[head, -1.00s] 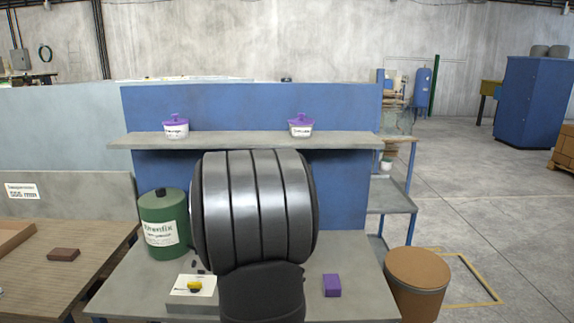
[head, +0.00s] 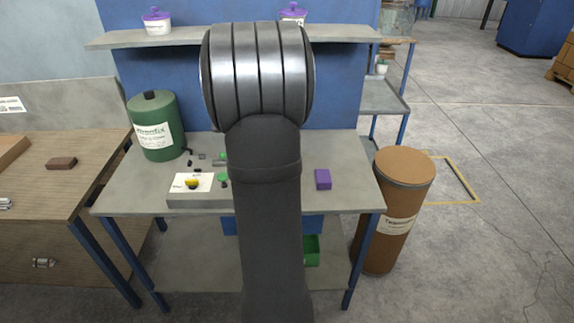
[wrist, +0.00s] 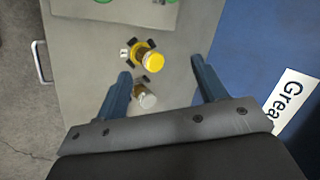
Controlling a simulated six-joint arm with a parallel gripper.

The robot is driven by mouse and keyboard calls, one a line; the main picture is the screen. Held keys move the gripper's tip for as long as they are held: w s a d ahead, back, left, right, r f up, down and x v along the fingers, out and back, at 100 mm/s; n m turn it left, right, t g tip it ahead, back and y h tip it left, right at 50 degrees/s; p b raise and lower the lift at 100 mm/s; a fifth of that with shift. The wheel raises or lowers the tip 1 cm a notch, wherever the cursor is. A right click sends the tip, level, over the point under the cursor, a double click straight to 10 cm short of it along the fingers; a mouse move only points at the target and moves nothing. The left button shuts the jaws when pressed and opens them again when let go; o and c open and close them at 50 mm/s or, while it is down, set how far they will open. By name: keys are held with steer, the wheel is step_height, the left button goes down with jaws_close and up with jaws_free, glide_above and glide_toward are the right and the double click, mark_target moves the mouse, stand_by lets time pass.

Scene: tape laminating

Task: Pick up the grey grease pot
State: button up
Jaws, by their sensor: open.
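The grey grease pot (wrist: 145,97) appears in the wrist view as a small pale grey cylinder with dark parts beside it. It stands on a grey surface (wrist: 90,45), close to the left finger. My gripper (wrist: 160,68) is open, with its blue fingers apart and nothing held. In the picture the pot lies between the fingers; its height relative to them is unclear. In the head view my arm covers the middle of the bench, and I cannot make out the grey pot or my gripper there.
A blue panel (wrist: 255,60) with a partly readable "Grea" label (wrist: 293,105) stands right of the fingers. A green drum (head: 155,127) and purple block (head: 323,179) are on the bench (head: 345,190). Purple-lidded pots (head: 157,21) stand on the shelf (head: 180,38).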

steer(key=w+d+n+g+h, duration=0.2)
steer(key=d+n+h, duration=0.2)
steer(key=d+n, duration=0.6)
steer(key=shift+m, duration=0.5)
steer(key=x, duration=0.7)
steer(key=d+x, duration=0.1)
steer(key=x, duration=0.3)
steer(key=shift+w+d+f, duration=0.1)
steer(key=shift+w+d, duration=0.05)
steer(key=shift+w, duration=0.3)
steer(key=shift+a+x, duration=0.15)
steer(key=shift+x, duration=1.25)
steer(key=shift+a+x, duration=0.2)
steer(key=shift+x, duration=1.15)
steer(key=shift+w, duration=0.15)
steer(key=shift+c, duration=0.5)
steer(key=c, duration=1)
